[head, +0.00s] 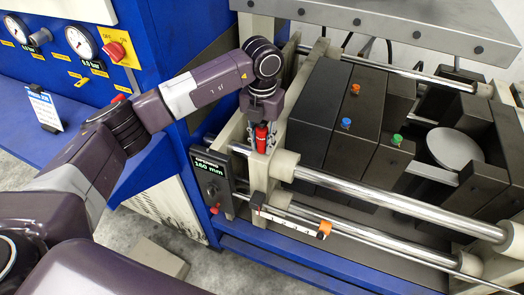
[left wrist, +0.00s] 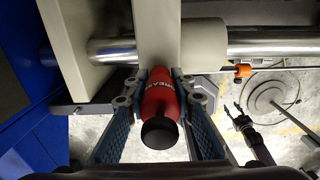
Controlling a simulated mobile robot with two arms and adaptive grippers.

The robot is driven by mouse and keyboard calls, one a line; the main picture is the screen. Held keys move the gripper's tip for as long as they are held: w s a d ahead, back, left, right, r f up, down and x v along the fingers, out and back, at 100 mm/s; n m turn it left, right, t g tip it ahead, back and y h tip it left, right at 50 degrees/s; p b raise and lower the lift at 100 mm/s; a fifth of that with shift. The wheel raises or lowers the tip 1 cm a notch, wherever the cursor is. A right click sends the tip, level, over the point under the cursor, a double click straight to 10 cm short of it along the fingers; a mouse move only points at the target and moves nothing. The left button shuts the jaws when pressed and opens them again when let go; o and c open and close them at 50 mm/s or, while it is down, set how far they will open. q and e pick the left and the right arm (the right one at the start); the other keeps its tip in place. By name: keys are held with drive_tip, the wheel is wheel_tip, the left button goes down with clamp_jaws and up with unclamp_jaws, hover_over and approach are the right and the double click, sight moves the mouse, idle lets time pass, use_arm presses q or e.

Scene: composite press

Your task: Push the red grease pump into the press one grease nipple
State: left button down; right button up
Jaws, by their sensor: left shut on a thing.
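My left gripper (head: 262,142) is shut on the red grease pump (head: 262,132) beside the cream end frame of the press (head: 262,168). In the left wrist view the red pump (left wrist: 162,100) with its black end cap sits between the two fingers of my left gripper (left wrist: 160,95). The far end of the pump is against or very close to a cream upright of the press (left wrist: 157,38); I cannot tell if they touch. The grease nipple is hidden. My right gripper does not show in the head view.
A display box reading 160 mm (head: 211,172) stands left of the pump. Steel guide rods (head: 400,206) run right from the frame. Orange (head: 355,88), blue (head: 346,122) and green (head: 397,139) knobs sit on dark press blocks. A blue panel (head: 150,20) with gauges stands left.

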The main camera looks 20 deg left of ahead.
use_arm(q)
drive_tip(key=shift+f, duration=0.2)
idle(0.7)
drive_tip(key=c, duration=1.5)
unclamp_jaws()
drive_tip(key=shift+c, duration=0.2)
